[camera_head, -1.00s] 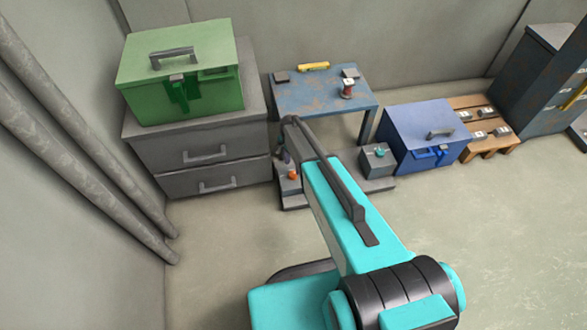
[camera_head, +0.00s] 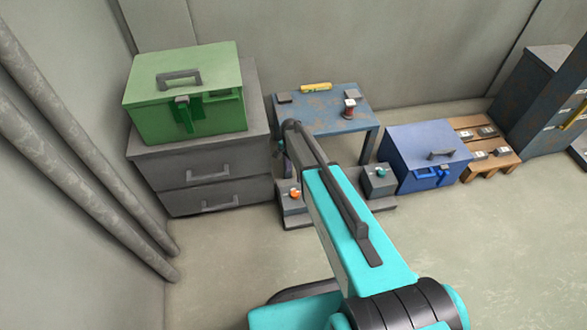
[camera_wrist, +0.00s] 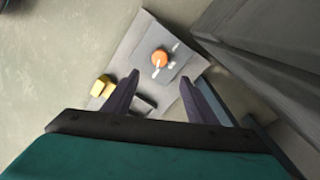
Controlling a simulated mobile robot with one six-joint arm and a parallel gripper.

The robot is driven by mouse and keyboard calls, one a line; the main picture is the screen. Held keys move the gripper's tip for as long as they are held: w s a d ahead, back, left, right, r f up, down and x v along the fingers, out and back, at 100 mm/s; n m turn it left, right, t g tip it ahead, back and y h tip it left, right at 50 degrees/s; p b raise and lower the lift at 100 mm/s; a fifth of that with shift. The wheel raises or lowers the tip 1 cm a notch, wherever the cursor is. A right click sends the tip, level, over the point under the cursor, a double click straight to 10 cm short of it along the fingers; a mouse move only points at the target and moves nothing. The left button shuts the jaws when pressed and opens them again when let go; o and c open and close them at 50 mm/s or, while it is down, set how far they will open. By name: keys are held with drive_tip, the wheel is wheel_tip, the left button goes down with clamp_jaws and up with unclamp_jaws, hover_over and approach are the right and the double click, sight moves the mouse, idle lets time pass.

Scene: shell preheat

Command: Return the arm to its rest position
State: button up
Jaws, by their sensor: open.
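My gripper (camera_wrist: 159,82) is open, and nothing shows between its two dark fingers in the wrist view. Past the fingertips is a grey box with an orange knob (camera_wrist: 160,58) and small white marks. In the head view my teal arm reaches from the lower right toward the drawer cabinet and table. The gripper end is small and partly hidden there, above the grey box with the orange knob (camera_head: 295,193). I cannot tell the exact gap between the fingers and the box.
A green case (camera_head: 150,115) sits on a grey drawer cabinet (camera_head: 165,153) at left. A table (camera_head: 320,121) holds a red-and-white item. A box with a teal knob (camera_head: 380,172), a blue case (camera_head: 425,140) and a pallet stand right. A yellow block (camera_wrist: 102,86) shows.

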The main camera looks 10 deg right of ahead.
drive_tip(key=shift+r, duration=0.1)
drive_tip(key=s+r+n+g+p, duration=0.1)
drive_tip(key=s+r+n+p, duration=0.2)
drive_tip(key=s, duration=1.1)
drive_tip(key=s+r+n+g+p, duration=0.2)
drive_tip(key=s+r+n+p, duration=0.2)
drive_tip(key=s, duration=1)
drive_tip(key=s+r+n+g+p, duration=0.1)
drive_tip(key=s+r+n+p, duration=0.2)
drive_tip(key=s+p, duration=0.6)
drive_tip(key=shift+s+d+r+n+g, duration=0.25)
drive_tip(key=shift+s+n, duration=0.95)
drive_tip(key=shift+s, duration=1.9)
drive_tip(key=shift+a, duration=0.1)
